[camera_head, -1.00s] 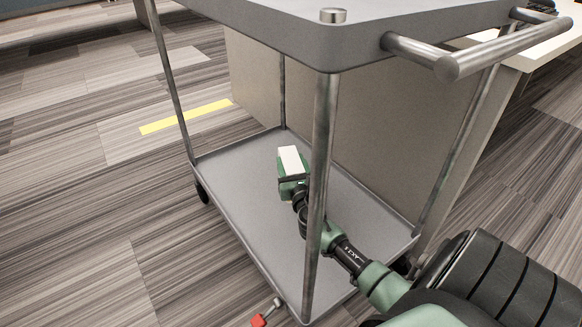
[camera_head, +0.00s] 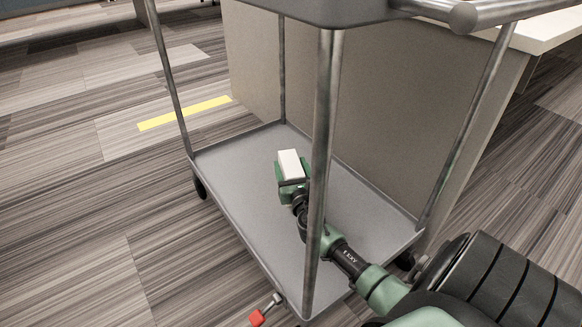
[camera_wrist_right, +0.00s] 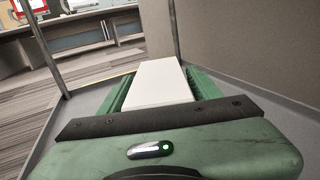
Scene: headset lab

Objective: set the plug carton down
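The plug carton (camera_head: 289,162) is a small plain white box. My right gripper (camera_head: 291,178) reaches over the lower shelf (camera_head: 232,178) of a grey cart, with the carton between its green fingers. In the right wrist view the carton (camera_wrist_right: 158,82) lies lengthwise between the two fingers (camera_wrist_right: 160,88), which flank it closely on both sides. Whether the carton's underside touches the shelf cannot be told. My left gripper is not in view.
A metal cart post (camera_head: 322,170) stands in front of my right arm. The cart's top shelf (camera_head: 330,10) overhangs the lower one. A beige panel (camera_head: 385,110) rises behind the cart. The lower shelf around the carton is bare.

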